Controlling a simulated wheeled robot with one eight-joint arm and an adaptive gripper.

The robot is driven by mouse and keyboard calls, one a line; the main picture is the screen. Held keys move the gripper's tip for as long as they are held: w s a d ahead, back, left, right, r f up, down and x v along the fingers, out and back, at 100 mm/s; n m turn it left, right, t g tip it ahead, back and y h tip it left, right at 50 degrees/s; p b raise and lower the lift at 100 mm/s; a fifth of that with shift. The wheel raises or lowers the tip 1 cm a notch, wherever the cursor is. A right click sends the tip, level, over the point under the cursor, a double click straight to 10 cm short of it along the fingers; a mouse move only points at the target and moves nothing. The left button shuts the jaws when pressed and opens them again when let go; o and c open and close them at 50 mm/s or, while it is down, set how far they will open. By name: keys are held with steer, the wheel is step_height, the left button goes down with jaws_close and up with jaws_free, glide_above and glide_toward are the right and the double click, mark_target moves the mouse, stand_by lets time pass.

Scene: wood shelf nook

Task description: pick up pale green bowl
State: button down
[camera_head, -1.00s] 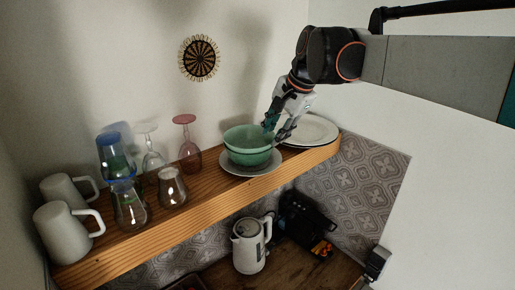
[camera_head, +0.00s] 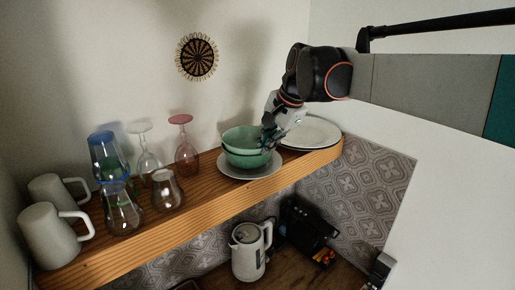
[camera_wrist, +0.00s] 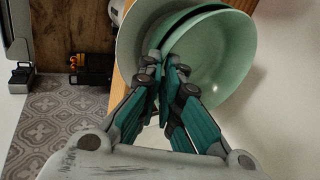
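The pale green bowl (camera_head: 240,133) is the upper of two stacked green bowls on the wooden shelf. The lower green bowl (camera_head: 245,160) stands on a grey plate (camera_head: 233,171). My gripper (camera_head: 268,142) is at the right side of the upper bowl's rim, pointing down. In the wrist view, the two teal fingers (camera_wrist: 168,72) are close together, with the rim of the bowl (camera_wrist: 222,48) between their tips. The fingers hide that part of the rim. Both bowls overlap in this view, and the contact is partly hidden.
White plates (camera_head: 315,133) lie on the shelf (camera_head: 205,204) just right of the gripper. A pink glass (camera_head: 186,153), clear glasses (camera_head: 147,160) and grey mugs (camera_head: 48,235) stand to the left. A kettle (camera_head: 248,255) stands below the shelf. The wall is close behind.

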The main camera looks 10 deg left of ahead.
steer(key=shift+r, duration=0.1)
stand_by(0.3)
step_height(320, 180, up, 20)
steer(key=b, duration=0.1)
steer(key=shift+b, duration=0.4)
